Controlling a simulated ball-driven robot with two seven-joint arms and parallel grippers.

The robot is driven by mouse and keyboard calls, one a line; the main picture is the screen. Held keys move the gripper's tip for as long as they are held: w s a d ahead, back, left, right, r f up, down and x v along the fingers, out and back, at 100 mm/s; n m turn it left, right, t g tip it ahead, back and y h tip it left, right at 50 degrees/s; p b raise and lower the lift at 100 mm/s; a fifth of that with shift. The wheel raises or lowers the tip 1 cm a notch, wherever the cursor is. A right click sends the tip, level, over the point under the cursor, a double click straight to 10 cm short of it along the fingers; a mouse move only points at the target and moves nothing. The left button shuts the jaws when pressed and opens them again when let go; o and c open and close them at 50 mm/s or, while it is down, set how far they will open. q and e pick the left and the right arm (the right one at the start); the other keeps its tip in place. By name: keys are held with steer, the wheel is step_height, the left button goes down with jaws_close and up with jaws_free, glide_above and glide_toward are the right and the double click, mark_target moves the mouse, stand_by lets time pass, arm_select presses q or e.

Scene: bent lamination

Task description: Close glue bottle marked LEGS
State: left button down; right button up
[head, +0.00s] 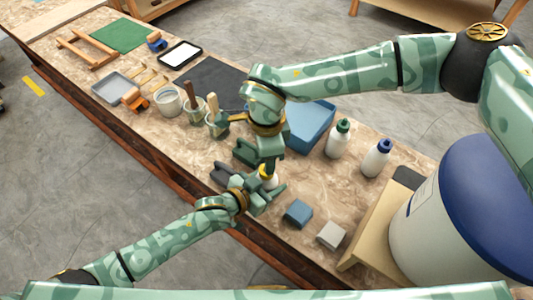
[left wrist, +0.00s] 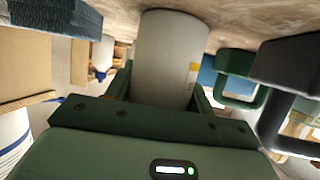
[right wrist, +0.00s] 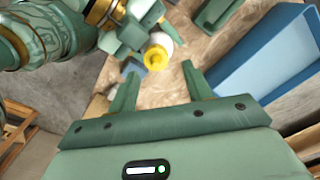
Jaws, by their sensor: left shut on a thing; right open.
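A white bottle with a yellow top (head: 268,174) is between my two grippers in the head view. Its pale body fills the top middle of the left wrist view (left wrist: 168,60). My left gripper (head: 262,190) is shut on the bottle body. In the right wrist view the yellow top (right wrist: 156,58) shows ahead of my right gripper (right wrist: 160,82), which is open with nothing between its fingers. In the head view my right gripper (head: 268,158) points down just above the bottle. No lettering on the bottle is readable, and my grippers hide much of it.
A white bottle with a green cap (head: 338,140) and one with a blue cap (head: 377,158) stand right of a blue bin (head: 328,108). A blue block (head: 299,212) and a grey block (head: 331,235) lie nearby. Green (head: 246,151) and dark (head: 222,174) tools lie close left of the grippers.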

mark_target(267, 183)
steer(key=shift+w+r+n, duration=0.2)
steer(key=shift+w+r, duration=0.05)
steer(key=shift+r, duration=0.3)
steer(key=shift+w+r+n, duration=0.2)
steer(key=shift+r, duration=0.3)
steer(key=shift+s+r+n, duration=0.1)
steer(key=shift+r+n, duration=0.25)
steer(key=shift+n, duration=0.65)
steer(key=shift+s+r+n, duration=0.15)
steer(key=shift+s+n, duration=0.05)
steer(key=shift+n, duration=0.8)
steer(key=n, duration=0.3)
steer(key=shift+s+n, duration=0.3)
steer(key=shift+s, duration=0.1)
steer(key=shift+f, duration=4.05)
steer(key=c, duration=1)
